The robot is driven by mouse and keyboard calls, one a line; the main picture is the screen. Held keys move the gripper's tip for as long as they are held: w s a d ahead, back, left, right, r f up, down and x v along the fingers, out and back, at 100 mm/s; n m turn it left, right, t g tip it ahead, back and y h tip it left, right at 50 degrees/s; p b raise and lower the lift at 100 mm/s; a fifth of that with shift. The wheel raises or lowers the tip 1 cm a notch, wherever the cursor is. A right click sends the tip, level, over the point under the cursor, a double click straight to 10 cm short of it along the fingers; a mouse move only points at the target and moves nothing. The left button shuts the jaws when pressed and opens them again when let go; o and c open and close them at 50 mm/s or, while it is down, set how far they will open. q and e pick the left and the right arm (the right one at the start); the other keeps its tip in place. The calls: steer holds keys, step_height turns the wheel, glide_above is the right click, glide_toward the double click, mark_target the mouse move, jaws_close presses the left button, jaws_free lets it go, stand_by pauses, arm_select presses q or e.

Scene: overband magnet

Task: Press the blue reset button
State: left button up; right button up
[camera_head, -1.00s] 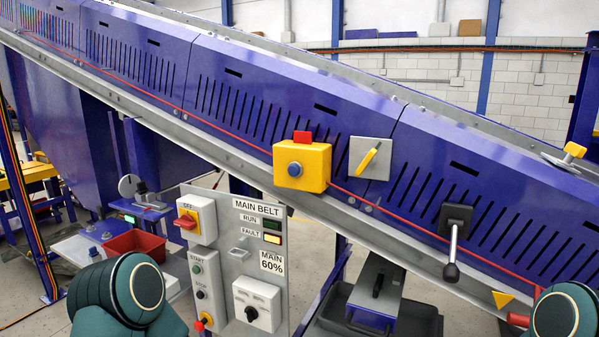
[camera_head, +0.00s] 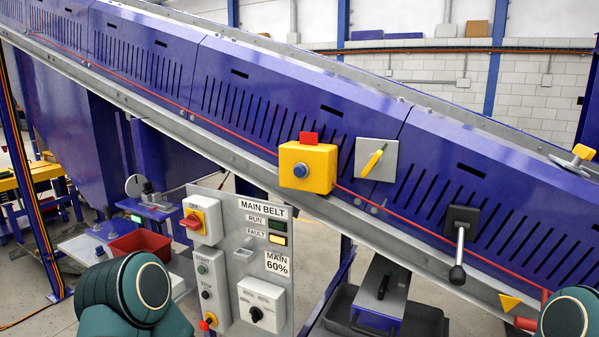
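The blue reset button (camera_head: 300,170) is a round knob on the front of a yellow box (camera_head: 318,177) with a red tab on top. The box is mounted on the side of the purple inclined conveyor (camera_head: 215,95), near the middle of the view. Green-and-dark links of my arms show at the bottom left and the bottom right edge. Neither of my grippers is in view, and nothing of mine touches the button.
A MAIN BELT panel (camera_head: 225,262) with a red switch, buttons and a lit yellow FAULT lamp (camera_head: 277,240) stands below left of the box. A grey plate with a yellow handle (camera_head: 373,162) and a black lever (camera_head: 459,250) project from the conveyor side. A red pull cord runs along it.

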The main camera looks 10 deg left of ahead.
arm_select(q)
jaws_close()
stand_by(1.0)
